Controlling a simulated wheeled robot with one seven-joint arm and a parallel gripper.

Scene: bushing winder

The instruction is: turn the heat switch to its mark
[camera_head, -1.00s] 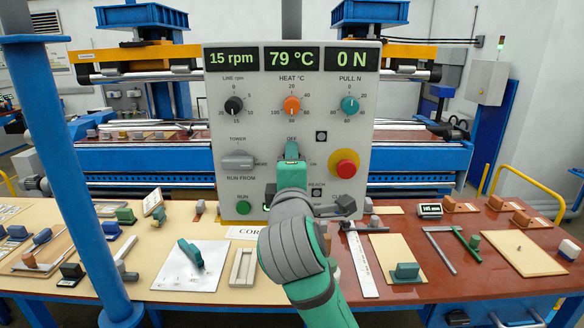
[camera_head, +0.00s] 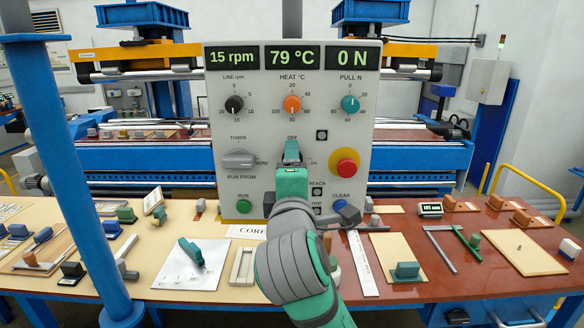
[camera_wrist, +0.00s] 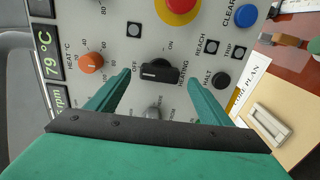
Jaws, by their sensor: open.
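The black heating switch (camera_wrist: 160,72) is in the middle of the wrist view, between the OFF and ON labels. Its bar lies along the line towards OFF, with a pale mark at the OFF end. My gripper (camera_wrist: 158,75) is open, with one green finger off each end of the bar. I see gaps between the fingertips and the switch; depth is hard to tell. In the head view my gripper (camera_head: 292,152) is in front of the panel below OFF and hides the switch.
The orange heat knob (camera_head: 292,104) is above on the grey panel (camera_head: 215,130). A red stop button (camera_head: 345,162) on a yellow collar is close on the right. The blue CLEAR button (camera_head: 340,205) is below it. The tower selector (camera_head: 238,160) is on the left.

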